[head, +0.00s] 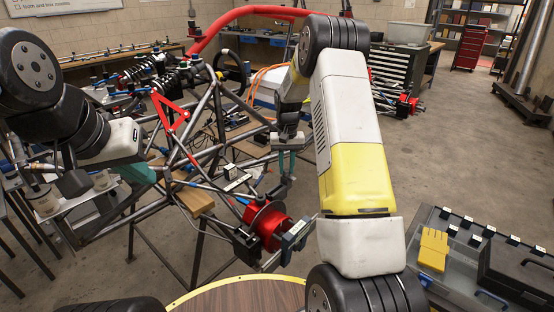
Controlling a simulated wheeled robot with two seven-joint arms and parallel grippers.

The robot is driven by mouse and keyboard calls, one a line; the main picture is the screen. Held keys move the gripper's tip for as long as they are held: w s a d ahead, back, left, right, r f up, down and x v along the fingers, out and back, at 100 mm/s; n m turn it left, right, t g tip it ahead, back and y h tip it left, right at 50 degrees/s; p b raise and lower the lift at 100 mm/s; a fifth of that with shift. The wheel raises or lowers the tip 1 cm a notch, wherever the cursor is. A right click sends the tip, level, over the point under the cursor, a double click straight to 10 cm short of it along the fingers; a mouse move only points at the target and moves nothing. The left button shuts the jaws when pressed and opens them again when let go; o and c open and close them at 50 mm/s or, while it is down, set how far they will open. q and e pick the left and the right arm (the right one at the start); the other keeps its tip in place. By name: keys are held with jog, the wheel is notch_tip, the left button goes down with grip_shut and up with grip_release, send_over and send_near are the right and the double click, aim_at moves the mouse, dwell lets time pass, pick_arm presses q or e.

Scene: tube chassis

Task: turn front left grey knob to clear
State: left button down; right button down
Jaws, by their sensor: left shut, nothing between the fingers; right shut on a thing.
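A tubular steel chassis (205,128) stands in the middle of the head view on trestles. My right gripper (286,172) reaches down over the chassis's right side, with teal fingers shut on a small grey part (284,188). I cannot tell for certain whether this is the front left grey knob; the fingers hide most of it. My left gripper (148,174) is at the left, beside the chassis tubes, with its teal fingers shut and empty. Its fingertips are partly hidden. My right arm covers the area to the right of its gripper.
A red hub with a disc (268,222) is mounted at the chassis's near corner, below my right gripper. A tray (75,222) stands at the left under my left arm. A case with a yellow block (433,248) is at lower right. Floor at right is clear.

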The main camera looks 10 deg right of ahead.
aim_at(286, 169)
dwell(0.3)
jog(key=c, duration=1.3)
grip_release()
jog(key=shift+o, duration=0.2)
notch_tip(286, 169, up, 8)
jog(key=shift+f, duration=0.2)
jog(key=shift+r, duration=0.15)
